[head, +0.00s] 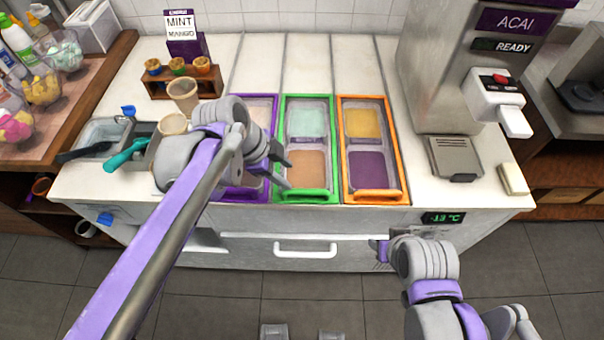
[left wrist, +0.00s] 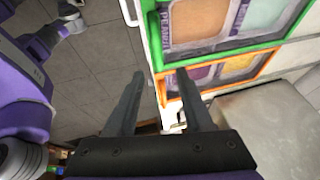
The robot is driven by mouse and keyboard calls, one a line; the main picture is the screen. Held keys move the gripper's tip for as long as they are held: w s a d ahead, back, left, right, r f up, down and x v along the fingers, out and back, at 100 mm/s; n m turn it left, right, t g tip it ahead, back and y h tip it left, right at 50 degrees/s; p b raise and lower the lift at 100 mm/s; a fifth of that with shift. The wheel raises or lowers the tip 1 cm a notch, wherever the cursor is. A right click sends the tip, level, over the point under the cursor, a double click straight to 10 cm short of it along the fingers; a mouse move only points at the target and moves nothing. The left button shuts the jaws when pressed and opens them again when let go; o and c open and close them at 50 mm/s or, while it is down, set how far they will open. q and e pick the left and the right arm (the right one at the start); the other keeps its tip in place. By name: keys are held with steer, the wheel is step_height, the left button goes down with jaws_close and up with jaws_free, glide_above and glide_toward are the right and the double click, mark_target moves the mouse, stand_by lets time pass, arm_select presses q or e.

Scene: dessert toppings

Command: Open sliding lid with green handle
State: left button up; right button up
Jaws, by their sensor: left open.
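The green-framed lid (head: 280,140) lies in the counter between a purple-framed and an orange-framed one. Mint and tan contents show through its clear panel. Its green handle (head: 306,197) is at the front edge. The green frame also shows at the top of the left wrist view (left wrist: 225,55). My left gripper (head: 287,172) is open and empty, with its fingertips at the left side of the green frame, left of and behind the handle. In the left wrist view its fingers (left wrist: 160,80) point toward the frames. My right gripper (head: 380,252) hangs in front of the counter; its finger opening is unclear.
The orange-framed lid (head: 371,196) is to the right. The purple-framed lid (head: 235,196) is partly hidden behind my left gripper. Cups (head: 183,95) stand at the left, with the mint mango sign (head: 181,24) behind. The acai machine (head: 440,75) stands right. A white drawer handle (head: 305,249) sticks out below.

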mark_target(304, 190)
arm_select(q)
steer(key=x, duration=0.6)
steer(key=b+x, duration=0.1)
steer(key=x, duration=0.3)
steer(key=shift+s+f, duration=0.1)
steer(key=shift+s, duration=0.25)
steer(key=shift+c, duration=0.3)
jaws_close()
stand_by(0.6)
